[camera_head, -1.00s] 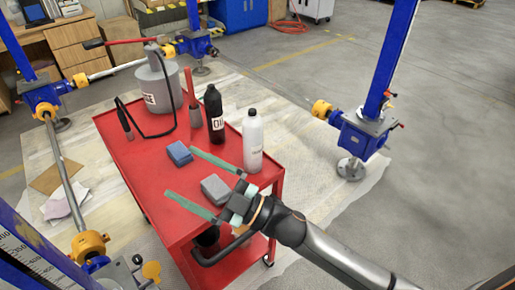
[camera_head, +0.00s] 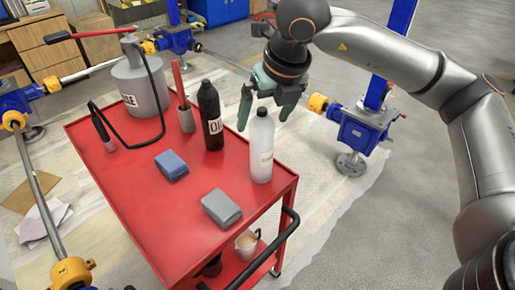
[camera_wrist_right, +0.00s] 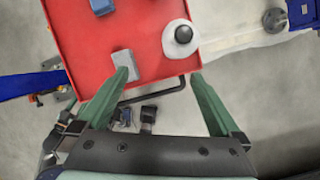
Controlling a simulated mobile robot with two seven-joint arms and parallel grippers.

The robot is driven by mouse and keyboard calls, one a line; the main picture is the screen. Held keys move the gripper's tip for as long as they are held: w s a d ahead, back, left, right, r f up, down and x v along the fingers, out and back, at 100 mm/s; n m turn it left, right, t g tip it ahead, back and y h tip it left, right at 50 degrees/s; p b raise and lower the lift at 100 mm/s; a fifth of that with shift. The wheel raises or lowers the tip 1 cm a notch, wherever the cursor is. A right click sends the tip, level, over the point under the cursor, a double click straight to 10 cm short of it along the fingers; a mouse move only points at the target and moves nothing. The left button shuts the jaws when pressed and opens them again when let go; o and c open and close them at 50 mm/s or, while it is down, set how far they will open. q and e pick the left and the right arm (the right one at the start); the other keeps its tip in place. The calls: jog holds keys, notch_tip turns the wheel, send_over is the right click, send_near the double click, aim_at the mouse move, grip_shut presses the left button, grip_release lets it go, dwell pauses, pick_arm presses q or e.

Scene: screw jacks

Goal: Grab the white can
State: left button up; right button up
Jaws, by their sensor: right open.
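The white can (camera_head: 261,150), a white bottle with a dark cap, stands upright near the right edge of the red cart top. It shows from above in the wrist view (camera_wrist_right: 180,38), beyond the fingertips and right of the middle. My right gripper (camera_head: 265,118) has its green fingers pointing down around the height of the can's cap. The fingers look spread and empty in the wrist view (camera_wrist_right: 161,78), apart from the can. My left gripper is not in view.
A black oil bottle (camera_head: 210,117) stands left of the white can. The red cart (camera_head: 130,185) also carries a blue block (camera_head: 171,165), a grey block (camera_head: 221,207) and a grey grease can (camera_head: 138,88). A blue jack post (camera_head: 362,128) stands to the right.

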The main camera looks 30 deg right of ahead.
aim_at(268, 124)
jog(key=shift+m+h, duration=0.4)
jog(key=shift+h, duration=0.2)
jog(key=w+d+f, duration=0.2)
jog(key=f, duration=0.1)
jog(key=w+d+f, duration=0.1)
jog(key=f, duration=0.1)
jog(key=shift+w, duration=0.3)
jog(key=shift+w+a+x, duration=0.15)
jog(key=shift+x, duration=1.2)
jog(key=shift+w+a+x, duration=0.15)
jog(key=shift+a+x, duration=0.05)
jog(key=shift+x, duration=1.15)
jog(key=shift+r, duration=0.15)
grip_shut()
jog(key=shift+t, duration=0.3)
